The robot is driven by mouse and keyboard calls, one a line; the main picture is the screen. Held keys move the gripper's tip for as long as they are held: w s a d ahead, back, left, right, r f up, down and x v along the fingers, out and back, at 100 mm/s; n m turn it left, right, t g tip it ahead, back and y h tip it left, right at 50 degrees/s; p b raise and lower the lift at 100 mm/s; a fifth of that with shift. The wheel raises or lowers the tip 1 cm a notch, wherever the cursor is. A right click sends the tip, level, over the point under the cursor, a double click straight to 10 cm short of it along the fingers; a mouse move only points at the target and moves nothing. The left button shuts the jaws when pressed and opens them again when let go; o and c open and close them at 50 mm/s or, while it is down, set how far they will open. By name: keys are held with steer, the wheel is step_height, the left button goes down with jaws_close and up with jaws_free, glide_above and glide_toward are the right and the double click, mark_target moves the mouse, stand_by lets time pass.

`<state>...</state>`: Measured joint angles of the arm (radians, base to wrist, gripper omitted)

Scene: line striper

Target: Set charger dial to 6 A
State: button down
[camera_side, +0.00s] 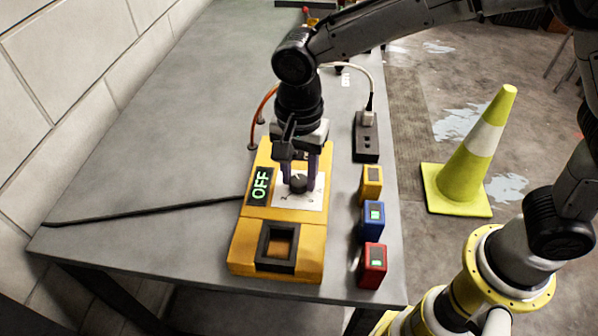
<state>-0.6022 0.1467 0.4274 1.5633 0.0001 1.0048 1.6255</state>
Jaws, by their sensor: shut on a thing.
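The yellow charger (249,241) sits near the front of the grey table. Its display (260,186) reads OFF in green. The black dial (298,184) stands on a white scale plate (313,199) on the charger's top; the scale marks are too small to read. My gripper (299,180) points down over the charger, with its fingers shut on the dial, one on each side. The dial's pointer is partly hidden by the fingers. A square black-framed opening (277,247) at the charger's front looks empty.
Yellow (371,182), blue (372,220) and red (371,265) blocks stand right of the charger by the table edge. A black power strip (366,137) with a plug lies behind them. Cables run behind and left. A cone (470,150) stands on the floor. The left tabletop is mostly clear.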

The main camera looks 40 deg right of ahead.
mark_target(299, 180)
steer(key=m, duration=0.7)
steer(key=shift+r, duration=0.1)
steer(key=m, duration=0.4)
steer(key=shift+m, duration=2.1)
steer(key=shift+w, duration=0.1)
steer(key=shift+c, duration=2.2)
jaws_free()
step_height(299, 180, up, 14)
